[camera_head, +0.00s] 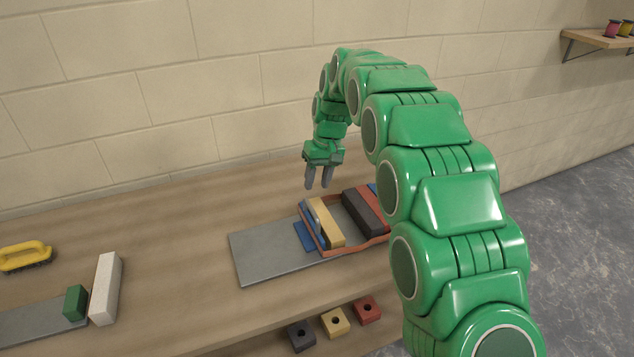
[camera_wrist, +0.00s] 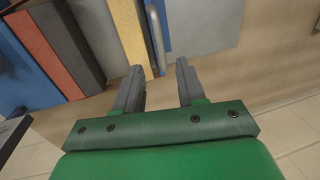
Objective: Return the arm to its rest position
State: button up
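My green arm arches over the workbench, and my gripper (camera_head: 317,186) points down above the back left end of a tub (camera_head: 338,251) with orange-red walls. The two grey fingers stand apart with nothing seen between them, so it is open. In the wrist view, my gripper (camera_wrist: 160,84) also shows parted fingers, with the tub's contents beyond. The tub holds a yellow block (camera_head: 325,222), a dark block (camera_head: 365,212) and blue pieces. My arm hides the tub's right end.
The tub stands on a grey board (camera_head: 262,258). At left are a yellow-handled brush (camera_head: 25,255), a white block (camera_head: 105,288) and a green block (camera_head: 75,302) by another grey board (camera_head: 35,322). Several holed blocks (camera_head: 334,321) sit below the bench's front edge. A block wall (camera_head: 150,90) stands behind.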

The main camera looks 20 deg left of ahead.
jog(key=s+d+r+m, duration=0.2)
jog(key=s+d+r, duration=0.25)
jog(key=d, duration=0.45)
jog(key=s+d+r+m, duration=0.1)
jog(key=s+d+r, duration=0.3)
jog(key=d, duration=0.5)
jog(key=s+d+r+m, duration=0.2)
jog(key=s+d, duration=0.3)
jog(key=d, duration=0.5)
jog(key=s+d+f+m, duration=0.1)
jog(key=s+d+m, duration=0.1)
jog(key=s+d, duration=0.5)
jog(key=s+d+f+m+h, duration=0.1)
jog(key=s+d, duration=0.7)
jog(key=s, duration=1.2)
jog(key=shift+s+d+f+m+h, duration=0.2)
jog(key=shift+f+m+h, duration=0.1)
jog(key=shift+f+m, duration=0.25)
